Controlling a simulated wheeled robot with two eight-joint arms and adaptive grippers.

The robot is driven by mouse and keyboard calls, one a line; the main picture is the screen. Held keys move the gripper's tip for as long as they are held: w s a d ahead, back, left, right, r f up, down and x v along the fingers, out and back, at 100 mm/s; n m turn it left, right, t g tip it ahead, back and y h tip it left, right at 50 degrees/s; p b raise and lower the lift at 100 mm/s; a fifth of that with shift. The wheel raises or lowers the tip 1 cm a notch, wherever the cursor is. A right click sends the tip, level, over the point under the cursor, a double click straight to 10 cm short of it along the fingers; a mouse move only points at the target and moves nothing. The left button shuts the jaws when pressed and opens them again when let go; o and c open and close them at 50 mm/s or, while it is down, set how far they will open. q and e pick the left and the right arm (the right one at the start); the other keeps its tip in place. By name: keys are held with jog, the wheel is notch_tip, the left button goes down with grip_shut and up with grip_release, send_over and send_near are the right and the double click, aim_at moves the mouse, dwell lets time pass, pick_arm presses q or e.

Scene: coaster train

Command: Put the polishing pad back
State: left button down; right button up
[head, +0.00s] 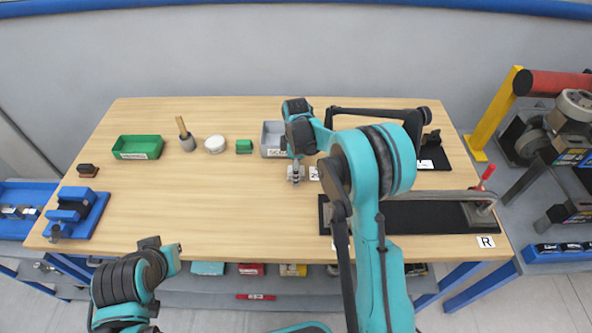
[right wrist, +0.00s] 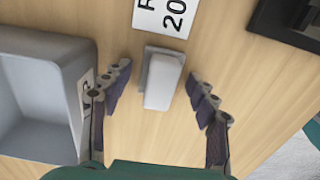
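In the right wrist view a pale block on a grey base (right wrist: 163,80), possibly the polishing pad, lies on the wooden table between the fingers of my right gripper (right wrist: 158,77). The fingers are open, with a gap on each side of the block. In the head view my right gripper (head: 296,176) is over the middle of the table and largely hides the block. A round white thing (head: 215,144) stands further left; I cannot tell what it is. My left gripper (head: 165,249) is at the table's front left edge; its finger opening is unclear.
A grey tray (head: 271,133) is just beside my right gripper, with a white label (right wrist: 166,14) close to the block.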

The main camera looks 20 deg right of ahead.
notch_tip(320, 180, up, 11)
jog(key=p, duration=0.3)
jog(key=s+r+m+t, duration=0.3)
jog(key=s+r+m, duration=0.3)
jog(key=s+r, duration=0.4)
jog(key=s+f+m+t, duration=0.1)
jog(key=s+m, duration=0.3)
jog(key=s, duration=0.4)
jog(key=s+f+m+t, duration=0.2)
jog(key=s+m+t, duration=0.1)
jog(key=s, duration=0.5)
jog(key=shift+f+m, duration=0.3)
jog(key=shift+m, duration=0.6)
jog(key=shift+d, duration=0.1)
notch_tip(320, 180, down, 5)
jog(key=b, duration=0.4)
jog(key=shift+r, duration=0.2)
